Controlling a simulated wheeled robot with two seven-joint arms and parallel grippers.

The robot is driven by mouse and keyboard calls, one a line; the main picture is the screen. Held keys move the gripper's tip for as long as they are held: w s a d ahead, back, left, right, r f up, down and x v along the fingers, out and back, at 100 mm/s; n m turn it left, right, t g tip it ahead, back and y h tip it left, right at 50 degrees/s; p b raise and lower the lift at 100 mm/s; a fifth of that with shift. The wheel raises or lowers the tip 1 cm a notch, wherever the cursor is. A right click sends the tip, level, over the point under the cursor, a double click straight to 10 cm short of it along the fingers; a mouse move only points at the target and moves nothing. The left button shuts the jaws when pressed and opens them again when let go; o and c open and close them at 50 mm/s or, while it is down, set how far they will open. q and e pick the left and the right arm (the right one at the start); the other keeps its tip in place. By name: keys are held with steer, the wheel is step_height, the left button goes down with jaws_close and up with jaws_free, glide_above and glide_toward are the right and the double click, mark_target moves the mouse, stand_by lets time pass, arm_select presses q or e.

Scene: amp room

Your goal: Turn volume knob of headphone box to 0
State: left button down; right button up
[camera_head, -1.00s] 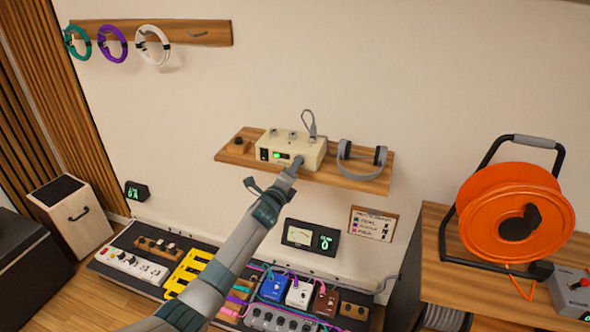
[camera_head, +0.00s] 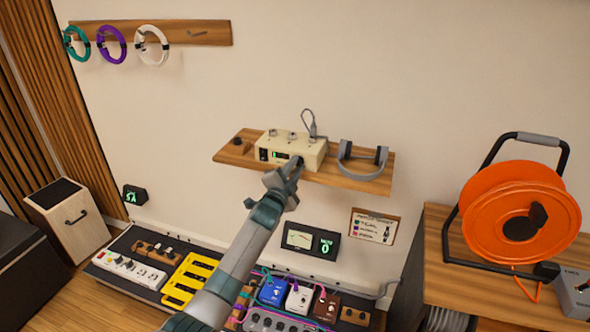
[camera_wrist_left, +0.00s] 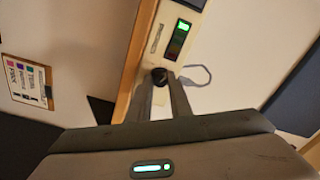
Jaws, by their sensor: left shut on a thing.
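The cream headphone box (camera_head: 306,148) sits on the wooden wall shelf, with a small green-lit display on its front and several small knobs and a cable on top. In the left wrist view its front face (camera_wrist_left: 195,22) shows a green-lit level strip. My left gripper (camera_head: 297,165) is at the right part of the box's front. In the left wrist view its fingers (camera_wrist_left: 160,84) are shut on the dark round volume knob (camera_wrist_left: 158,75). The head view mostly hides the knob behind the fingers. My right gripper is not in view.
Headphones (camera_head: 362,158) lie on the shelf (camera_head: 340,178) right of the box. Below are a meter with a green display (camera_head: 311,241) and a pedalboard. An orange cable reel (camera_head: 515,215) stands on a wooden cabinet at right.

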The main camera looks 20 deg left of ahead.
arm_select(q)
steer(key=n, duration=0.4)
steer(key=shift+f, duration=0.1)
steer(key=n, duration=0.3)
steer(key=shift+n+y+b, duration=0.3)
steer(key=shift+n, duration=0.1)
steer(key=n, duration=0.7)
steer(key=shift+d, duration=0.1)
steer(key=c, duration=1.6)
jaws_free()
steer(key=shift+s, duration=0.15)
